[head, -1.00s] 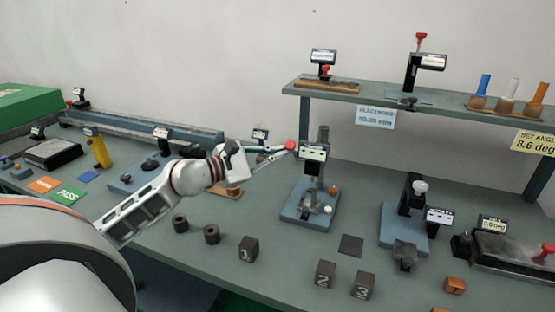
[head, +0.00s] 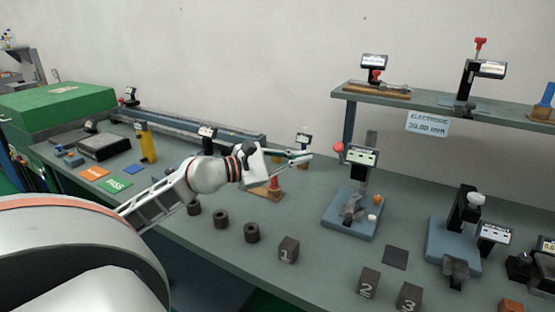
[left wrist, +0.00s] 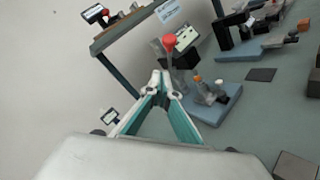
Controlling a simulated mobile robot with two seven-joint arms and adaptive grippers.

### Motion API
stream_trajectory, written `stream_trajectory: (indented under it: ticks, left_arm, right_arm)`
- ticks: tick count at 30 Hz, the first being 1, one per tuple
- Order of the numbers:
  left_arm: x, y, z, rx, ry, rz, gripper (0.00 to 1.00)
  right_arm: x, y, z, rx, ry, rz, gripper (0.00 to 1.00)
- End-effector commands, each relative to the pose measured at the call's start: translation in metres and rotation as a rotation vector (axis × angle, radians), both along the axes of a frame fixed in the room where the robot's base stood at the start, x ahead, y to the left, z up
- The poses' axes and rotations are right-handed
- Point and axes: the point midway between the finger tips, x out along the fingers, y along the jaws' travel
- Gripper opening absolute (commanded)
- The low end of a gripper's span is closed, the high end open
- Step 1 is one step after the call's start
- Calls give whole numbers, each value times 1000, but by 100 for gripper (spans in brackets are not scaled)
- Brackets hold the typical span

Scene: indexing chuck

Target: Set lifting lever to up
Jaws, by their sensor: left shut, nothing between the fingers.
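The lifting lever ends in a red ball knob (head: 338,147) at the left of the display head (head: 362,156) on a post stand with a blue base (head: 350,222). The knob also shows in the left wrist view (left wrist: 168,42), just beyond my fingertips. The lever's rod is hard to make out in the head view. My left gripper (head: 307,156) is shut and empty, pointing right toward the stand, a short gap left of the knob and slightly lower. In the left wrist view its fingertips (left wrist: 161,80) meet below the knob. My right gripper is out of view.
Dark rings (head: 221,219) and numbered blocks (head: 289,249) lie along the bench front. Another blue-based stand (head: 453,247) is at the right. A shelf (head: 420,110) with instruments stands behind. A small wooden-based device (head: 267,187) sits under my gripper.

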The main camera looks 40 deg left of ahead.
Motion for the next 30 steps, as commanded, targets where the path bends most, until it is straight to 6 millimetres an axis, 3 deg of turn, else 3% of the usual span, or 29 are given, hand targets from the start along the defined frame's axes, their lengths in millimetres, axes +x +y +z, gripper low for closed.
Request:
stream_trajectory:
  ticks: [13, 30]
  left_arm:
    - [-47, 22, 14, 0, 2, 0, 0]
    - [-55, 25, 18, 1, 0, -1, 0]
  right_arm:
    - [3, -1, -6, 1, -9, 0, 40]
    - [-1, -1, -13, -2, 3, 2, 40]
